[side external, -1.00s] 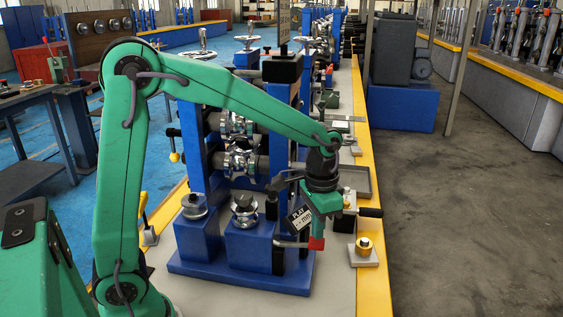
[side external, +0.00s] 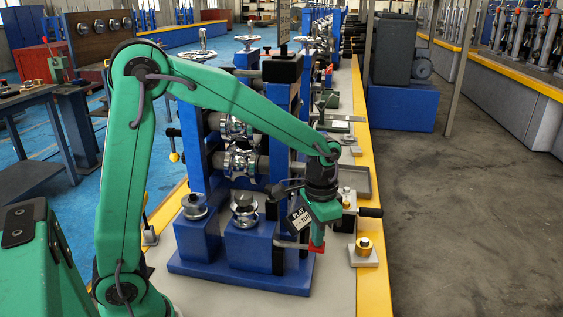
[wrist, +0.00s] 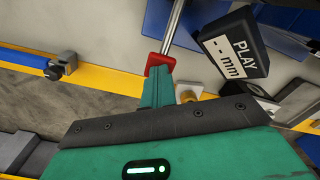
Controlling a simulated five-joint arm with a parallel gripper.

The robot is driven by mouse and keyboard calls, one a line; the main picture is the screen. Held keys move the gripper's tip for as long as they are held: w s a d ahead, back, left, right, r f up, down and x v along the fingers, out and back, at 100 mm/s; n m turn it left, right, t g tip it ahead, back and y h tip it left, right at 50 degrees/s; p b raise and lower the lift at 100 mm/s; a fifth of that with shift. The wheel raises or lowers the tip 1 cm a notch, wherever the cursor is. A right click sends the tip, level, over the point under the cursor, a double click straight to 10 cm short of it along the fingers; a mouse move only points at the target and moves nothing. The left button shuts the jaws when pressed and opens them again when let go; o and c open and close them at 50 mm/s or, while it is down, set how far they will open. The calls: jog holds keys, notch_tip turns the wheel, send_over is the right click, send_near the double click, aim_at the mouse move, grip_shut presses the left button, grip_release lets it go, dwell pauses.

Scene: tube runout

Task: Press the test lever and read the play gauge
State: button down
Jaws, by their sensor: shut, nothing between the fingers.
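The test lever is a metal rod with a red end (side external: 317,246), at the front right of the blue roll stand. Its red end (wrist: 160,63) also shows in the wrist view, at the end of the rod. My gripper (side external: 319,234) is shut and empty, pointing down with its fingertips at the red end. In the wrist view my fingers (wrist: 157,86) overlap the red end; I cannot tell whether they touch it. The play gauge (side external: 300,218) is a dark box beside my gripper. In the wrist view the gauge (wrist: 230,46) reads "PLAY" and "-- mm", with dashes and no number.
The blue roll stand (side external: 243,247) with metal rolls stands left of my gripper. A brass knob on a grey block (side external: 364,249) and a black-handled clamp (side external: 370,212) are close on the right. A grey tray (side external: 357,182) lies behind. The yellow bench edge (side external: 374,292) runs along the right.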

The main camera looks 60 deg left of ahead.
jog(key=shift+s+f, duration=0.1)
jog(key=shift+f, duration=0.75)
jog(key=shift+r, duration=0.2)
notch_tip(320, 180, up, 9)
dwell(1.0)
dwell(0.4)
jog(key=s+a+r+n+t, duration=0.1)
jog(key=s+a+t, duration=0.1)
jog(key=s, duration=0.6)
jog(key=s+a+r+n+t, duration=0.2)
jog(key=s+a+t, duration=0.1)
jog(key=s, duration=0.5)
jog(key=shift+s+r+t, duration=0.15)
jog(key=shift+t, duration=0.15)
